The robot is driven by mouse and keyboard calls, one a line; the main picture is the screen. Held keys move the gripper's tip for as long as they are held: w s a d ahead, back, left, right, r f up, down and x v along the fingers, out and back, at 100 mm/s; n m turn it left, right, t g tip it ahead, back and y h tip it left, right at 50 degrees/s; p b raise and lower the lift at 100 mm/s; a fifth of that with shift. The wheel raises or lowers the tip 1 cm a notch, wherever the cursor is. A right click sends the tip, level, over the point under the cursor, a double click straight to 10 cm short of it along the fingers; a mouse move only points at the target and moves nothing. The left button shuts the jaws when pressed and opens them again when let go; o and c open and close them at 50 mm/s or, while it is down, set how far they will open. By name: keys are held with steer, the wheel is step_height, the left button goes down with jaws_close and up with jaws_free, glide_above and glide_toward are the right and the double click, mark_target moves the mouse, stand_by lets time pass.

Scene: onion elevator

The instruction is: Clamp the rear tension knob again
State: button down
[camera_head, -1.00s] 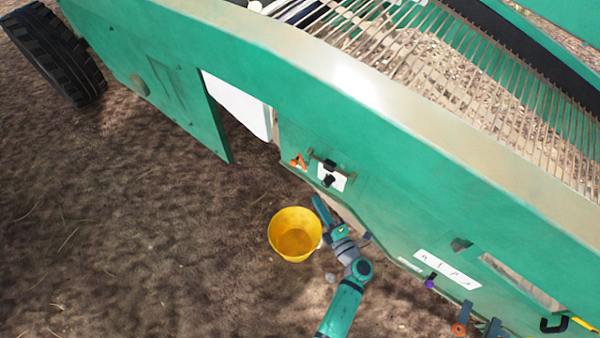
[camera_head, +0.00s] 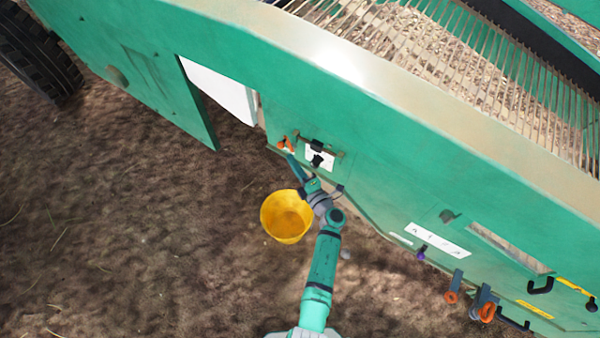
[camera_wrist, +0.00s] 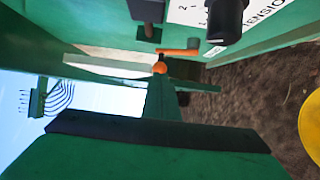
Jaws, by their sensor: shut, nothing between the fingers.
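The tension knob is a black knob (camera_head: 317,160) on a white plate on the green machine side; it also shows close up in the wrist view (camera_wrist: 225,22), beside lettering ending in "TENSION". Left of it are small orange parts (camera_head: 285,144). In the wrist view they look like an orange bar (camera_wrist: 180,52) and a rounded orange end (camera_wrist: 160,68). My gripper (camera_head: 292,160) is shut and empty, its tip just below the orange parts. In the wrist view my gripper (camera_wrist: 162,92) points at the rounded orange end; I cannot tell whether they touch.
A yellow bucket (camera_head: 287,217) stands on the soil just left of my arm. The green machine wall (camera_head: 380,150) runs along the right. A purple knob (camera_head: 421,252) and black handles are further right along it. Open soil lies at the left.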

steer(key=shift+x, duration=1.95)
